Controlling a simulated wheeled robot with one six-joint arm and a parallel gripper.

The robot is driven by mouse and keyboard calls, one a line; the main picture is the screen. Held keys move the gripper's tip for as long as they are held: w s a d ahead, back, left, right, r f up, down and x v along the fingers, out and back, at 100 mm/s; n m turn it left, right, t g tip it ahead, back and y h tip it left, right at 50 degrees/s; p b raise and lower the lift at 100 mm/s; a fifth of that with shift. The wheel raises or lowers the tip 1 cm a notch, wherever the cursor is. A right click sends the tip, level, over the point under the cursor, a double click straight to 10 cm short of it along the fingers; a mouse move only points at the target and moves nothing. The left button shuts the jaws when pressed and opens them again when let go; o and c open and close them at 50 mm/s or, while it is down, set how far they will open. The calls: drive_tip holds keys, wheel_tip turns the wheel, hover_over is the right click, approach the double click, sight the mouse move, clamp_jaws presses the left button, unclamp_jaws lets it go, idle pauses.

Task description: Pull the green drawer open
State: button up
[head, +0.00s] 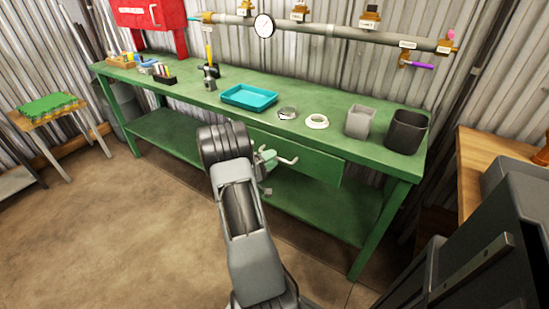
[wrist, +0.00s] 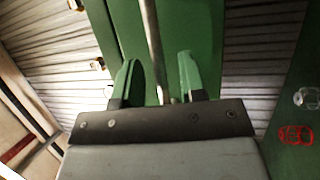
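The green drawer (head: 318,162) sits under the top of the green workbench, and its front looks flush below the edge. A pale metal bar handle (head: 288,161) stands out from its front. My gripper (head: 266,158) is at the left part of the handle; my arm hides the drawer's left side. In the wrist view, the two green fingers (wrist: 157,80) are apart. The handle bar (wrist: 152,45) runs lengthwise between them, with a clear gap on the left and a smaller one on the right. Whether it touches a finger is unclear.
On the workbench (head: 215,97) stand a teal tray (head: 249,97), a white ring (head: 317,121), a grey square container (head: 359,121) and a dark bin (head: 406,131). A lower shelf (head: 330,208) lies beneath. Open floor (head: 120,220) spreads to the left.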

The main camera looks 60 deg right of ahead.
drive_tip(key=shift+x, duration=0.8)
drive_tip(key=shift+c, duration=0.4)
clamp_jaws()
